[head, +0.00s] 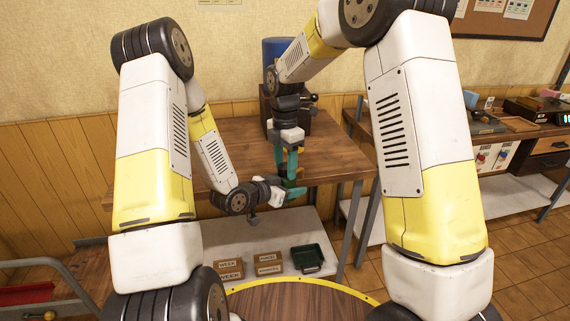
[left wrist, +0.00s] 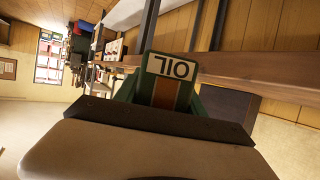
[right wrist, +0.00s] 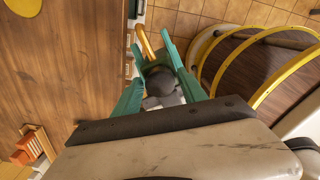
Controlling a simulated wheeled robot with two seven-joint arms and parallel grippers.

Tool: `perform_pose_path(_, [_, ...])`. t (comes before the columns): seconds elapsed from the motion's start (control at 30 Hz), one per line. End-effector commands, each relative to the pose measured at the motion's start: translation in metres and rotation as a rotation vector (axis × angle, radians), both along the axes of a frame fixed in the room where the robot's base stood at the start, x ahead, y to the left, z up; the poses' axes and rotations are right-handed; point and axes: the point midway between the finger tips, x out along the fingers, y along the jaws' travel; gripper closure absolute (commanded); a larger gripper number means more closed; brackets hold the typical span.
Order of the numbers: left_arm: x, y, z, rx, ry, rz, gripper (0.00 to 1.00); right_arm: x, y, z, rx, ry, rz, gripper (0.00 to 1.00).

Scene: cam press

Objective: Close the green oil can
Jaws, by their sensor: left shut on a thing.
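The green oil can (left wrist: 172,92) fills the middle of the left wrist view, with its "OIL" label upside down there. In the head view it is a small dark green shape (head: 289,183), largely hidden by the grippers. My left gripper (head: 294,194) is shut on the can in front of the bench edge. My right gripper (head: 287,172) points down just above it, teal fingers apart. In the right wrist view, its fingers (right wrist: 151,43) stand spread, with a yellow-orange piece (right wrist: 146,42) between or beyond their tips; I cannot tell whether they touch it.
The wooden bench (head: 335,163) lies behind the grippers, with a dark machine and a blue cylinder (head: 277,48) on it. A lower shelf holds labelled boxes (head: 268,257) and a green tray (head: 308,258). A round yellow-rimmed wooden table (head: 300,300) is in front.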

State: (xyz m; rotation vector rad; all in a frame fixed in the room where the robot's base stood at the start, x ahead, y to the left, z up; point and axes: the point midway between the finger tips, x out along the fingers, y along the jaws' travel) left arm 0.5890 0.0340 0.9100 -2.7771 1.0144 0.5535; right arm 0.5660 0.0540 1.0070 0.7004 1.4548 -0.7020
Motion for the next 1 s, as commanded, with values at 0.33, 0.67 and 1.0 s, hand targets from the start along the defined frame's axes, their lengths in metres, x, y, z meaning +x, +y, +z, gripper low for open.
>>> perform_pose_path(0.33, [0.0002,-0.0002,0.0005,-0.001,-0.002,0.000,1.00,0.0002,0.0000,0.0004,0.001,-0.001,-0.005,1.00])
perform_pose_path(0.67, [0.0002,-0.0003,0.0004,0.000,-0.001,0.000,1.00,0.0004,0.0002,0.0004,0.000,-0.001,-0.283,1.00])
perform_pose_path(1.0, [0.0000,-0.0004,0.0004,0.000,-0.001,-0.001,1.00,0.0004,0.0001,0.0004,0.000,-0.001,-0.285,0.44])
